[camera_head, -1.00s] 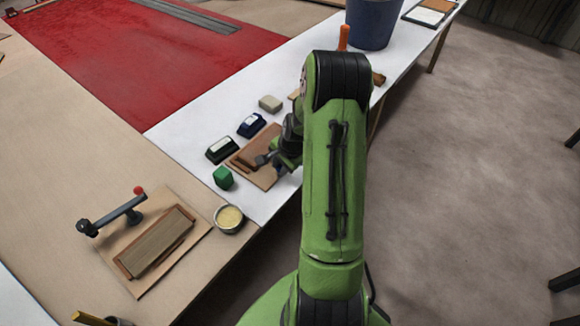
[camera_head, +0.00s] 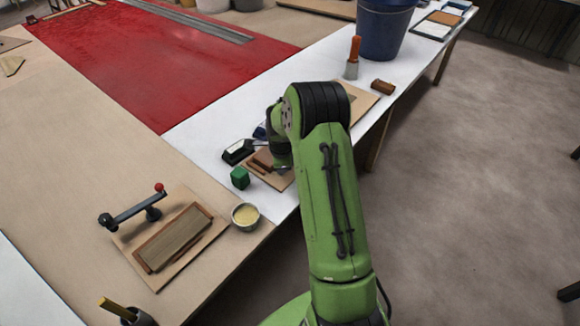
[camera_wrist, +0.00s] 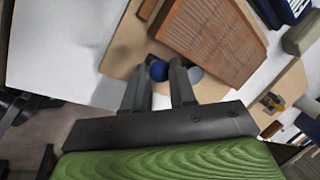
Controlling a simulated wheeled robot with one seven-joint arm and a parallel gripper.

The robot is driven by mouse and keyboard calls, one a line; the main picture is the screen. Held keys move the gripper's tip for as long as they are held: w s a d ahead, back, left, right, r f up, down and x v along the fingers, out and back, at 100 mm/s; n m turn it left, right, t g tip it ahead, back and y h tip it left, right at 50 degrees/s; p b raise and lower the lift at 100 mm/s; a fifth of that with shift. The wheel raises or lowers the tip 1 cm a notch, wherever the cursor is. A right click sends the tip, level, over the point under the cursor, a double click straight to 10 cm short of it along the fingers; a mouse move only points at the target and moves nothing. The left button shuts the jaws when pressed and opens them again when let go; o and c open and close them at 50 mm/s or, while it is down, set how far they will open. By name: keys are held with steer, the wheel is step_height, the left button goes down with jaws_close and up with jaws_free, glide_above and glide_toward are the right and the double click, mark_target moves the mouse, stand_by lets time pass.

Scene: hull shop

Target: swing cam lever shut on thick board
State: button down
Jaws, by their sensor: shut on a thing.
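My gripper (camera_wrist: 162,66) is shut on a blue knob (camera_wrist: 158,71); a blue-grey rounded part also shows right of the right finger. Whether it is the same knob is unclear. Right beside the fingers lies a thick reddish-brown board (camera_wrist: 212,42) on a tan base (camera_wrist: 122,57). In the head view this board (camera_head: 262,158) is partly covered by my arm; the lever and fingertips there are hidden. A second clamp at left has a dark lever (camera_head: 133,212) with a red knob (camera_head: 159,187). A grey-brown board (camera_head: 175,240) lies beside it in a wooden frame.
A blue bucket (camera_head: 382,30), an orange-handled brush (camera_head: 353,58) and a brown block (camera_head: 383,86) stand farther back.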

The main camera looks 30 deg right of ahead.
steer(key=shift+w, duration=0.1)
stand_by(0.4)
steer(key=c, duration=0.9)
jaws_free()
steer(key=p+v, duration=0.2)
steer(key=v, duration=1.4)
steer(key=shift+w+p, duration=0.1)
steer(key=shift+p, duration=0.3)
steer(key=shift+f, duration=0.1)
